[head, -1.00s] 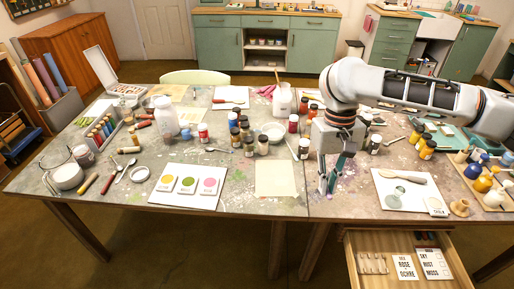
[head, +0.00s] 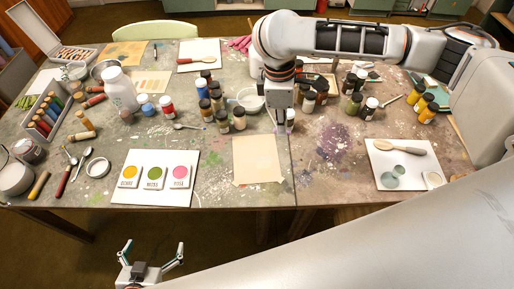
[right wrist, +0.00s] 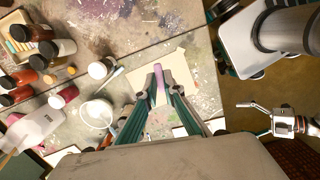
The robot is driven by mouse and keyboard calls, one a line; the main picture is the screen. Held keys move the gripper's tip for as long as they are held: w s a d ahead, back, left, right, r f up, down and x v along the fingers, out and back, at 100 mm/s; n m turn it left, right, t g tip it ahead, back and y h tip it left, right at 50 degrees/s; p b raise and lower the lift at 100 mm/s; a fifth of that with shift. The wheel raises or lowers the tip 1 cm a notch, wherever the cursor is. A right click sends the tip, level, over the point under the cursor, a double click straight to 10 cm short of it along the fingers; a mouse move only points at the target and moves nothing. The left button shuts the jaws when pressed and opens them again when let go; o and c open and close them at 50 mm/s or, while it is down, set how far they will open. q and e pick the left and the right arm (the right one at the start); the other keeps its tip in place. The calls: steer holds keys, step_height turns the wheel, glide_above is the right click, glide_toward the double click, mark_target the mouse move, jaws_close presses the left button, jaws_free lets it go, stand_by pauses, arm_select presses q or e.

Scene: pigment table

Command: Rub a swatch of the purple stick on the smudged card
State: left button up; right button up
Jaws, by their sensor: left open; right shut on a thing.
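My right gripper (head: 281,122) is shut on a purple stick, which shows clearly between its fingertips in the right wrist view (right wrist: 159,82). In the head view it is just behind a plain-looking beige card (head: 257,160) near the table's front edge. In the right wrist view the stick overlaps that card (right wrist: 182,68); I cannot tell whether it touches. A tan card with a brownish smudge (head: 125,53) lies at the back left. A card with several tan patches (head: 152,84) lies in front of it. My left gripper (head: 151,248) is open and empty, in front of the table.
A white board with yellow, green and pink swatches (head: 126,184) lies left of the beige card. Several paint jars (head: 222,121) stand behind it. A white bottle (head: 119,90) and a rack of coloured sticks (head: 46,114) stand at left.

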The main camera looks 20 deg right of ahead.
steer(key=shift+s+a+f+n+t+y+b, duration=0.15)
steer(key=shift+a+f+n, duration=1.05)
steer(key=shift+f+n, duration=1.75)
steer(key=shift+s+a+f+n+t+y+b, duration=0.1)
steer(key=shift+a+f+n, duration=1.05)
steer(key=shift+f+n, duration=1.85)
steer(key=shift+s+a+f+n+t+y+b, duration=0.15)
steer(key=shift+a+f+n, duration=1.3)
steer(key=shift+n, duration=2.7)
steer(key=shift+d+f, duration=0.2)
steer(key=shift+d, duration=0.05)
